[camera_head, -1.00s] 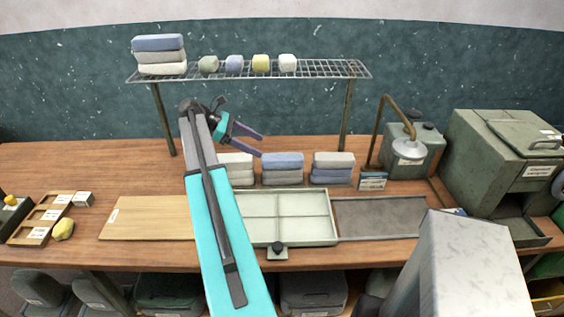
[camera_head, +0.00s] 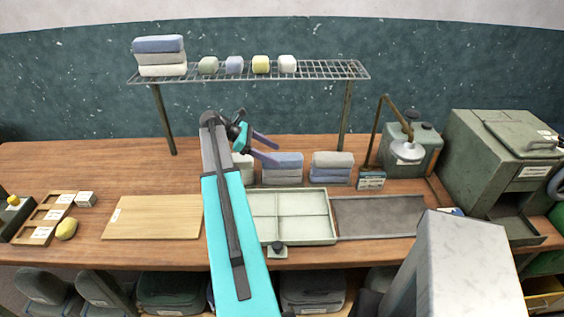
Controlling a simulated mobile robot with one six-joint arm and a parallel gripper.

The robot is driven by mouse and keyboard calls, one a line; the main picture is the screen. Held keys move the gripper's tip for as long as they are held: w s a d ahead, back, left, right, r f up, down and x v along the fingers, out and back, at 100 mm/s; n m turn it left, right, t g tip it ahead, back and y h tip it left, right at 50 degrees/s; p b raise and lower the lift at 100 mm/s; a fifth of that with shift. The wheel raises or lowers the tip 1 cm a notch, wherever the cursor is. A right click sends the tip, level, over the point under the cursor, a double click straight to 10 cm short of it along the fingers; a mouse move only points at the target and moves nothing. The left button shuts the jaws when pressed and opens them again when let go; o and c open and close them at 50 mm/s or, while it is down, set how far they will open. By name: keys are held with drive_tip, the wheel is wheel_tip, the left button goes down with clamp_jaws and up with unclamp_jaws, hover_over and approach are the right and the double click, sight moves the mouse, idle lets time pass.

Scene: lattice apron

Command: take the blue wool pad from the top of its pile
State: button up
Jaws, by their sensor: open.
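Three piles of pads stand on the bench under the wire rack. The middle pile has a blue pad (camera_head: 289,158) on top of grey ones. The right pile (camera_head: 332,160) has a pale grey pad on top and a blue one under it. The left pile (camera_head: 243,170) is partly hidden behind my arm. Another blue pad (camera_head: 158,44) tops a pile on the rack. My gripper (camera_head: 278,156) is open and empty, its fingers pointing right and overlapping the left part of the middle pile's blue pad in view; I cannot tell whether they touch.
The wire rack (camera_head: 325,70), bearing several small blocks, spans above the piles. A divided pale tray (camera_head: 327,215) and dark mat (camera_head: 380,217) lie in front. A curved lamp-like pipe (camera_head: 380,130) stands right. A wooden board (camera_head: 150,217) lies left.

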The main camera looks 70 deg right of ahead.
sight(279, 157)
drive_tip(key=shift+s, duration=0.1)
drive_tip(key=shift+p+x, duration=0.8)
drive_tip(key=shift+x, duration=0.15)
drive_tip(key=shift+p+x, duration=0.55)
drive_tip(key=shift+x, duration=1)
drive_tip(key=shift+a+f, duration=0.1)
drive_tip(key=shift+a, duration=0.05)
drive_tip(key=c, duration=1.1)
drive_tip(key=shift+r+b, duration=1.1)
drive_tip(key=shift+r, duration=0.65)
drive_tip(key=a+b, duration=0.1)
drive_tip(key=a, duration=0.4)
drive_tip(key=s+a+r+b, duration=0.1)
drive_tip(key=a+b, duration=0.1)
drive_tip(key=a, duration=0.3)
drive_tip(key=s+a+b, duration=0.1)
drive_tip(key=a, duration=0.5)
drive_tip(key=shift+r, duration=0.25)
drive_tip(key=shift+d, duration=0.1)
